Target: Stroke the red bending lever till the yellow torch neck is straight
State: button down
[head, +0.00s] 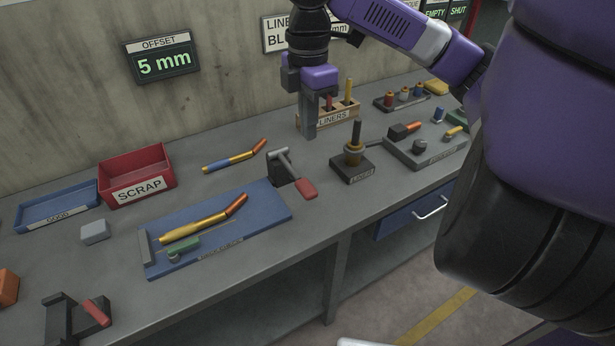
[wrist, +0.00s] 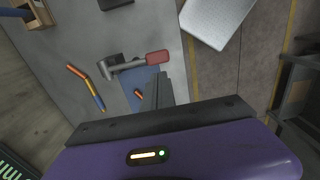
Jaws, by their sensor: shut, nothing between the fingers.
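The red bending lever (head: 307,188) has a grey arm and a red grip that sticks out toward the front, at the right end of a blue fixture plate (head: 270,205). The yellow torch neck (head: 195,228) lies on that plate, its orange tip bent up to the right. My gripper (head: 308,137) is shut and empty, pointing down above the bench, behind and apart from the lever. In the wrist view the red lever grip (wrist: 157,57) is just beyond the fingertips (wrist: 160,77). Only the torch neck's orange tip (wrist: 138,93) shows there; the rest is hidden.
A display (head: 163,63) reads OFFSET 5 mm. A second bent torch neck (head: 235,160) lies behind the plate. The liner rack (head: 340,117) stands close to my gripper, and a liner stand (head: 352,170) is right of the lever. A red SCRAP bin (head: 137,165) is at left.

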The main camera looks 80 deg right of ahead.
aim_at(308, 188)
jog(key=shift+w+f, duration=0.1)
jog(key=shift+f, duration=0.05)
notch_tip(308, 188, down, 14)
jog(key=shift+r+p, duration=0.1)
jog(key=shift+p, duration=0.55)
